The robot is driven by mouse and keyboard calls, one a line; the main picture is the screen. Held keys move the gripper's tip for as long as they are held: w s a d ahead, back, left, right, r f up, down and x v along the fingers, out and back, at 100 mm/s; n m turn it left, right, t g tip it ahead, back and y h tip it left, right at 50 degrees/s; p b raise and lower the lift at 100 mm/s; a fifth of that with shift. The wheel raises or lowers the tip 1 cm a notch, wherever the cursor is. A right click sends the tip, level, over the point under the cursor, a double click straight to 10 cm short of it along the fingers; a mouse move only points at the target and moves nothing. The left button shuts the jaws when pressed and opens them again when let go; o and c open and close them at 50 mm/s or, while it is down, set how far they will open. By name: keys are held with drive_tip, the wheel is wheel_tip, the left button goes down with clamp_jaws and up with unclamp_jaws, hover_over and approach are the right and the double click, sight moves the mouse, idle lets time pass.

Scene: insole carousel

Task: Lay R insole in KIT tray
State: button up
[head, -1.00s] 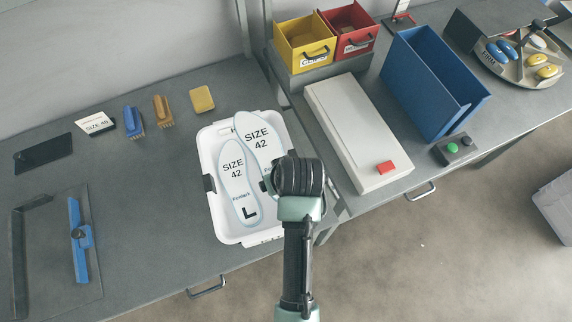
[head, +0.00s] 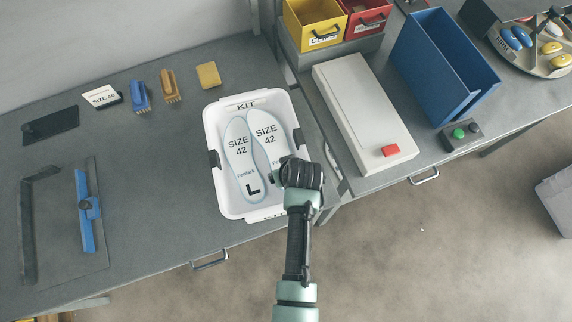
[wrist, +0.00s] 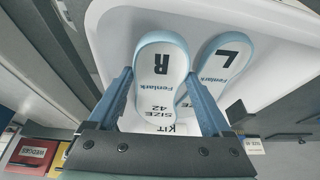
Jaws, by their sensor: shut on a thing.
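The white KIT tray (head: 222,195) stands on the grey bench in the head view. The L insole (head: 239,150), marked SIZE 42, lies in its left half. The R insole (head: 268,135), also marked SIZE 42, is beside it on the right, within the tray outline; its heel is hidden by my arm in the head view. In the wrist view the R insole (wrist: 162,70) is between the two blue fingers of my gripper (wrist: 160,85), which is shut on it. The L insole (wrist: 220,68) shows just right of it. I cannot tell whether the R insole touches the tray floor.
A long white box with a red button (head: 391,150) and a blue bin (head: 440,75) stand right of the tray. Brushes (head: 140,95), a yellow block (head: 208,75) and a SIZE card (head: 102,96) lie behind left. A blue-barred fixture (head: 85,210) is at left.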

drive_tip(key=shift+f, duration=0.1)
drive_tip(key=shift+f+b, duration=0.45)
drive_tip(key=shift+f, duration=0.05)
drive_tip(key=o, duration=1.1)
drive_tip(key=shift+o, duration=0.2)
drive_tip(key=shift+r, duration=0.1)
